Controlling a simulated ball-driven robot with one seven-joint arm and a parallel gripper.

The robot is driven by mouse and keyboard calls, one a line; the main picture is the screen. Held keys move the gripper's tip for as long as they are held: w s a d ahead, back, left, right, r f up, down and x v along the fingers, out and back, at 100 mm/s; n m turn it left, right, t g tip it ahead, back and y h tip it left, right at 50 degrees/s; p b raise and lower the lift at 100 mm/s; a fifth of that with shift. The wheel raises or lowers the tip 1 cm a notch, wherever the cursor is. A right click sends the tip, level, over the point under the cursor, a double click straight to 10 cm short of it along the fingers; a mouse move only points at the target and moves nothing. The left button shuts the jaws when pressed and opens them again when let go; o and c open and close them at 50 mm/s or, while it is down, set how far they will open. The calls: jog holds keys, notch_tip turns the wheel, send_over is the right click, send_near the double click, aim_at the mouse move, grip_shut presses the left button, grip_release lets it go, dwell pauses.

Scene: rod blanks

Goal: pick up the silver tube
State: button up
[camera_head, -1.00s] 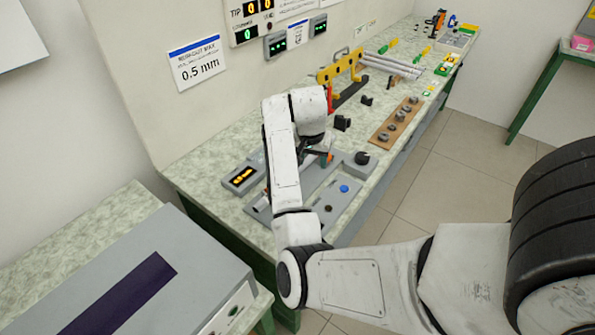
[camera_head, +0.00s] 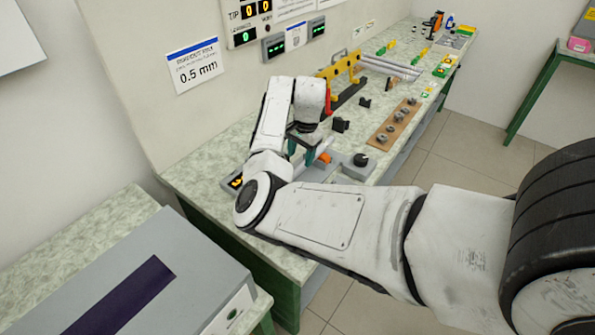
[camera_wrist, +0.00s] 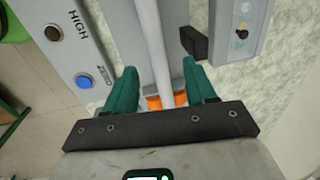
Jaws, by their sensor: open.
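In the wrist view a silver tube (camera_wrist: 154,45) runs from the top edge down between my fingers, over a grey fixture plate. My gripper (camera_wrist: 162,87) is open, with one teal finger on each side of the tube and a gap on both sides. An orange piece (camera_wrist: 166,101) lies by the tube's near end, between the fingers. Whether the fingers are level with the tube is unclear.
A dark block (camera_wrist: 194,43) stands close right of the tube. A grey panel with a blue button (camera_wrist: 84,81) lies left. Silver rods (camera_head: 393,67), a yellow rack (camera_head: 340,67) and a brown board with rings (camera_head: 393,124) sit farther along the bench.

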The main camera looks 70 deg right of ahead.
aim_at(299, 167)
jog(key=shift+w+f+p, duration=0.15)
jog(key=shift+f+p, duration=0.35)
jog(key=shift+f, duration=2.1)
grip_shut()
